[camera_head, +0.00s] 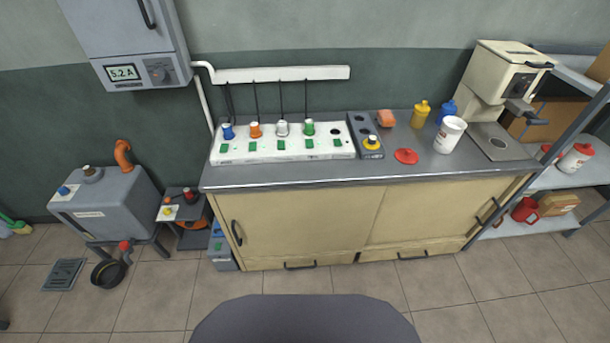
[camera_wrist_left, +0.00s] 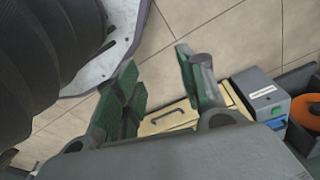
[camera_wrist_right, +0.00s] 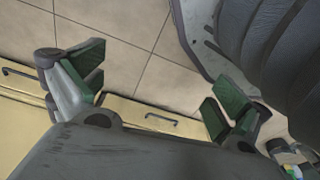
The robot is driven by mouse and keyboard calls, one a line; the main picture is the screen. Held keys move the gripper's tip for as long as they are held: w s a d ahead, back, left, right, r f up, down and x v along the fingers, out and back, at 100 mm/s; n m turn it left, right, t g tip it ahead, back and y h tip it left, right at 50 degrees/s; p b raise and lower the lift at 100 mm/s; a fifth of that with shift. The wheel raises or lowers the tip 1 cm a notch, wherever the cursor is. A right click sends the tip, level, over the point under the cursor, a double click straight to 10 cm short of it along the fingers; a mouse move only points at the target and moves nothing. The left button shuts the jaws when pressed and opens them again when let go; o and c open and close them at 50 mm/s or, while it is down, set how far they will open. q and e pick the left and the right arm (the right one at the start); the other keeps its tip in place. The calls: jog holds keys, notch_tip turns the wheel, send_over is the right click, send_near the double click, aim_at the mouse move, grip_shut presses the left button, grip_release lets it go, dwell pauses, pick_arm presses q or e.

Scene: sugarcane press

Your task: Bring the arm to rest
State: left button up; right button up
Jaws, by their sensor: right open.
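My left gripper (camera_wrist_left: 160,88) shows in the left wrist view with its green-padded fingers apart and nothing between them. My right gripper (camera_wrist_right: 152,88) shows in the right wrist view, also with fingers apart and empty. Both point down past the front of the cabinet toward the tiled floor. Neither gripper nor arm shows in the head view. My own rounded grey body part sits at the bottom middle of the head view.
A cream cabinet (camera_head: 300,222) with a grey counter (camera_head: 290,178) stands ahead. On it are a white plug strip (camera_head: 232,152), a white cup (camera_head: 449,135), a red lid (camera_head: 406,156) and a cream machine (camera_head: 493,78). A grey tank (camera_head: 108,205) stands left. The floor before the cabinet is clear.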

pick_arm(q)
jog(key=s+a+r+p, duration=0.1)
jog(key=s+a+p, duration=0.1)
jog(key=s+p, duration=0.6)
jog(key=s+a+r+p, duration=0.2)
jog(key=s+a+p, duration=0.1)
jog(key=s+p, duration=0.5)
jog(key=shift+s+a+g+y+p, duration=0.3)
jog(key=shift+s+p, duration=0.1)
jog(key=shift+s, duration=0.1)
pick_arm(e)
jog(key=s+d+r, duration=0.1)
jog(key=s+d, duration=0.1)
jog(key=s, duration=0.6)
jog(key=s+d+r, duration=0.2)
jog(key=s+d, duration=0.1)
jog(key=s, duration=0.6)
jog(key=shift+d+g+h, duration=0.3)
pick_arm(q)
jog(key=shift+w, duration=0.15)
pick_arm(e)
jog(key=shift+s, duration=0.1)
